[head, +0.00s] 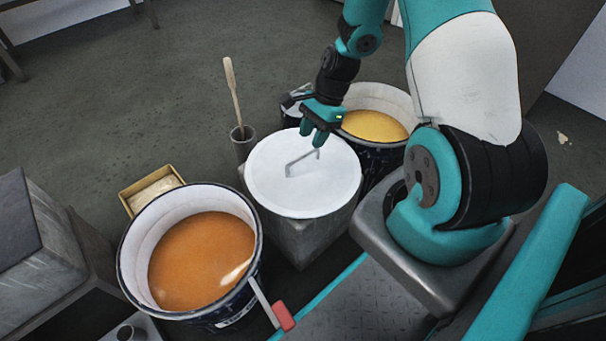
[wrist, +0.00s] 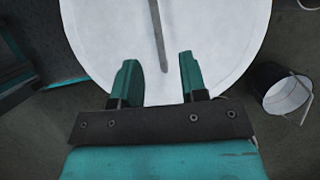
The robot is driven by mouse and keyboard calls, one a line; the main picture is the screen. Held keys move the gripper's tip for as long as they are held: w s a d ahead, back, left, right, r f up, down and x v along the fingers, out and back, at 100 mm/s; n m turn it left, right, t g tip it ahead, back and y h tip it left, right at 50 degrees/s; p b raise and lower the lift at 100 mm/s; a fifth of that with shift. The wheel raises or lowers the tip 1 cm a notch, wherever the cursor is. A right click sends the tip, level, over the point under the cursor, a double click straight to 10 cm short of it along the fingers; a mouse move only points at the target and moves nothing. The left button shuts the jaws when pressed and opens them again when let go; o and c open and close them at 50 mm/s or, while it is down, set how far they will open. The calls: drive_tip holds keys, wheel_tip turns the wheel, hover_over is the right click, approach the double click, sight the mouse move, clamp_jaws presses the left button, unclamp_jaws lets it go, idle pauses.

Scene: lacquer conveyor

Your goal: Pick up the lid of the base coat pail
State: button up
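A round white lid (head: 268,178) with a thin metal bar handle (head: 301,162) lies flat on a grey block (head: 305,240) between two open pails. In the wrist view the lid (wrist: 105,25) fills the top, with its handle (wrist: 158,38) upright in the picture. My gripper (head: 314,136) is above the far right part of the lid, close to one end of the handle. In the wrist view my gripper (wrist: 157,58) is open and empty, its fingers either side of the handle's line. Whether they are level with the handle I cannot tell.
A dark pail of orange liquid (head: 200,262) stands front left, a red-ended tool (head: 283,316) on its rim. A pail of yellow liquid (head: 375,126) stands behind right. A stick in a dark cup (head: 243,144) and a tan box (head: 150,188) stand left.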

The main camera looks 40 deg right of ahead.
sight(303, 156)
drive_tip(key=b+x, duration=0.4)
drive_tip(key=x, duration=0.3)
drive_tip(key=shift+a, duration=0.25)
drive_tip(key=shift+r, duration=0.15)
drive_tip(key=shift+f, duration=0.25)
drive_tip(key=shift+c, duration=0.3)
clamp_jaws()
